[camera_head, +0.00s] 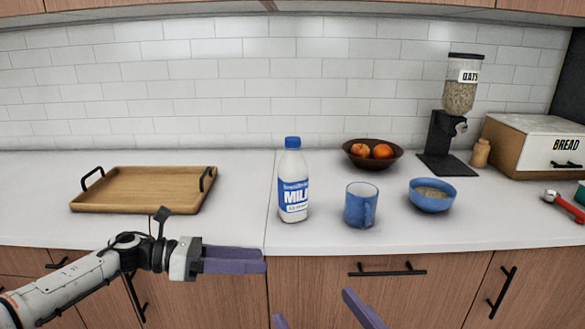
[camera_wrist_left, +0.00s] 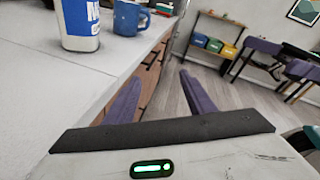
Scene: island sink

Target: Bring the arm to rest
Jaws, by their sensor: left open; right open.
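My left gripper (camera_head: 245,261) is held in front of the counter edge, in front of the cabinet doors. It is empty, and its purple fingers point right. The rest of the right arm is out of the head view.
The counter holds a wooden tray (camera_head: 145,190), milk bottle (camera_head: 293,185), blue mug (camera_head: 360,205), blue bowl (camera_head: 432,196), fruit bowl (camera_head: 372,155), oats dispenser (camera_head: 455,110) and bread box (camera_head: 535,145). The counter between tray and bottle is clear.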

